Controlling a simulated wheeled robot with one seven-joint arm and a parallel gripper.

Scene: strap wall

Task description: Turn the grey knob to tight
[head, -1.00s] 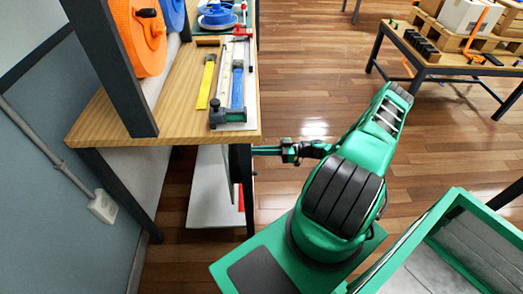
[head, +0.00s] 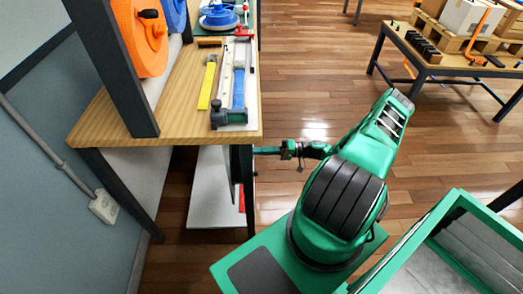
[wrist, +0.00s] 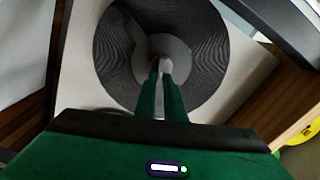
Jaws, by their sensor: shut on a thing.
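In the wrist view, the grey knob (wrist: 164,44) sits at the centre of a large dark round reel face (wrist: 116,50) with fine ridged lines. My gripper (wrist: 162,66) reaches straight at it, with its two green fingers close together and shut on the knob. The fingertips hide part of the knob, and I cannot read any tight mark. In the head view, my gripper (head: 266,150) extends left below the bench top towards the black bench leg. The knob is hidden there.
The wooden bench top (head: 125,120) is above my gripper and holds a blue strap tool, a yellow strip and an orange reel (head: 140,38). A black leg (head: 244,190) stands beside my fingers. Open floor lies to the right, before a low table (head: 450,66).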

